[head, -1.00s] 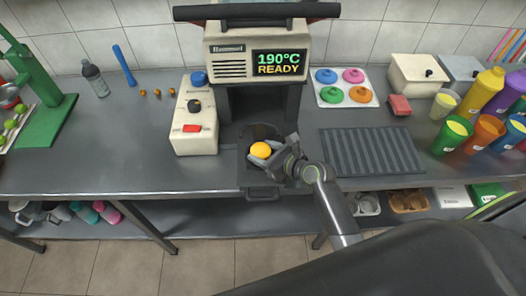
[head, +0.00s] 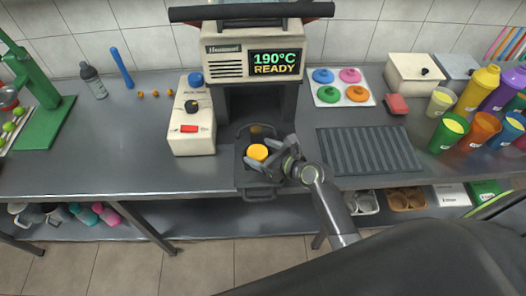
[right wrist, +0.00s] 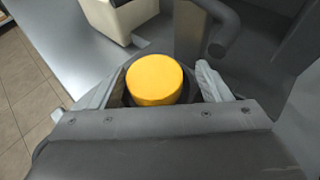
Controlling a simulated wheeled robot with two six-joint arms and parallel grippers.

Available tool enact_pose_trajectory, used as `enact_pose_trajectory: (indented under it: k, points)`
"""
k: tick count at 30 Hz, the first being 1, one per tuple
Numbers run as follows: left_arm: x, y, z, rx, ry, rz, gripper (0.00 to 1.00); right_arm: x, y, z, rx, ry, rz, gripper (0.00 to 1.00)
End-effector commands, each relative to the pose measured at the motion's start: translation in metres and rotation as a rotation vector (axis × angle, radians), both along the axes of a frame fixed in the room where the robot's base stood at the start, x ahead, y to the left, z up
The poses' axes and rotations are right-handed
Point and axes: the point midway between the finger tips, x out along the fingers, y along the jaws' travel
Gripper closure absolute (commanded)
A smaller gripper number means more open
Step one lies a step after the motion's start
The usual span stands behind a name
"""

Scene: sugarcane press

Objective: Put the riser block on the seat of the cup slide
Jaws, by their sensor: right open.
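The riser block, a short yellow-orange cylinder (head: 257,152), stands upright on the dark cup slide (head: 242,178), which is pulled out in front of the press. The block appears to rest on the slide's seat, which it mostly covers. My right gripper (head: 267,155) is open with its fingers on either side of the block, reaching in from the right. In the right wrist view the block (right wrist: 155,82) stands between the spread fingers, its flat top facing up. Its lower part is hidden by my gripper. My left gripper is not in view.
The press (head: 252,60) with its lit display stands just behind the slide. A cream control box (head: 192,140) is on its left. A ribbed dark mat (head: 370,150) lies to the right, with several coloured cups and bottles beyond. The counter left of the box is mostly clear.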

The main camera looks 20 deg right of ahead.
Motion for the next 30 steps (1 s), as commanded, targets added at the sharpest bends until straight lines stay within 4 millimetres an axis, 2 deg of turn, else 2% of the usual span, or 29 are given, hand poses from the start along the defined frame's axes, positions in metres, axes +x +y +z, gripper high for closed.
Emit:
enact_pose_trajectory:
  k: [1,7,11,14,30]
  points:
    - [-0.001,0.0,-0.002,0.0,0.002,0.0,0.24,-0.005,0.0,-0.014,-0.013,0.03,0.007,0.24]
    - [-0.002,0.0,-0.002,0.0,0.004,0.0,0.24,-0.005,0.0,-0.014,-0.014,0.029,0.008,0.24]
    - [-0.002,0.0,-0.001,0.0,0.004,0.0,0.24,-0.005,0.0,-0.01,-0.014,0.027,0.007,0.24]
    - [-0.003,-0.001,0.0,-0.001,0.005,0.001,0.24,-0.005,0.0,0.001,-0.013,0.026,0.008,0.24]
    - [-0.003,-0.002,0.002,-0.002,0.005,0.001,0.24,-0.086,-0.046,0.043,-0.009,0.017,0.006,0.24]
